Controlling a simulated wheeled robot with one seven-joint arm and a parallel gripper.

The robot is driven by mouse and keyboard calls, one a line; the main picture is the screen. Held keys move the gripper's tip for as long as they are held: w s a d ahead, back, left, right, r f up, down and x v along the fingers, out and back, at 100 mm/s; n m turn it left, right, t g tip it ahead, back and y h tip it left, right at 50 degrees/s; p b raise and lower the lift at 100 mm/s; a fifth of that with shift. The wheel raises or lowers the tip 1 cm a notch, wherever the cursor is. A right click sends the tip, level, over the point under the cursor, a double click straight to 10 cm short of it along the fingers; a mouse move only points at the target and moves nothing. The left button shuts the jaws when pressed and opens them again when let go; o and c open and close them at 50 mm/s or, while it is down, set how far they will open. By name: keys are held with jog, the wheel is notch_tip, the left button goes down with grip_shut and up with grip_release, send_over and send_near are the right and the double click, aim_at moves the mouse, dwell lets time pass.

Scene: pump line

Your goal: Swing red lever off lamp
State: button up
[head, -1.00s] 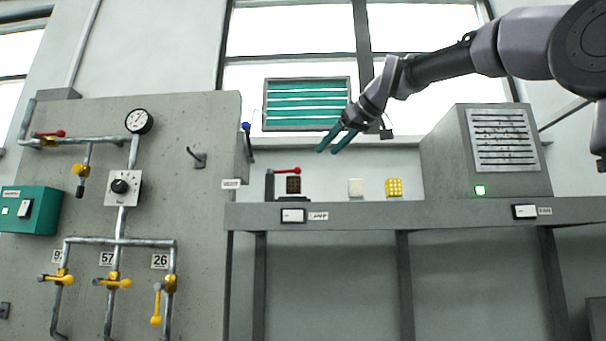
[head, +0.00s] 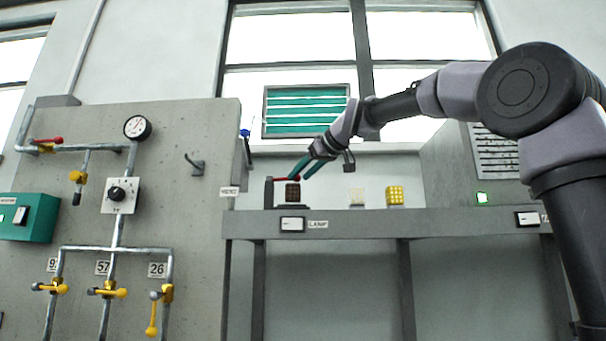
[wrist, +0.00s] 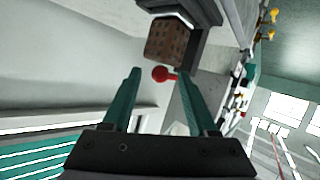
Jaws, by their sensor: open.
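The red lever (head: 281,180) sticks out sideways from a dark post at the left end of the grey shelf. It lies across the top of the dark brown gridded lamp block (head: 293,194), above a LAMP label. In the wrist view its round red knob (wrist: 160,73) shows between the tips of my fingers, with the lamp block (wrist: 172,42) beyond. My gripper (head: 298,174) has teal fingers, spread apart, at the lever's right end. I cannot tell whether either finger touches the knob.
A white block (head: 357,196) and a yellow gridded block (head: 395,196) stand on the shelf (head: 365,222) to the right. A grey vented cabinet (head: 445,180) is farther right. The concrete panel (head: 215,150) with pipes and valves stands to the left.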

grip_shut()
dwell(1.4)
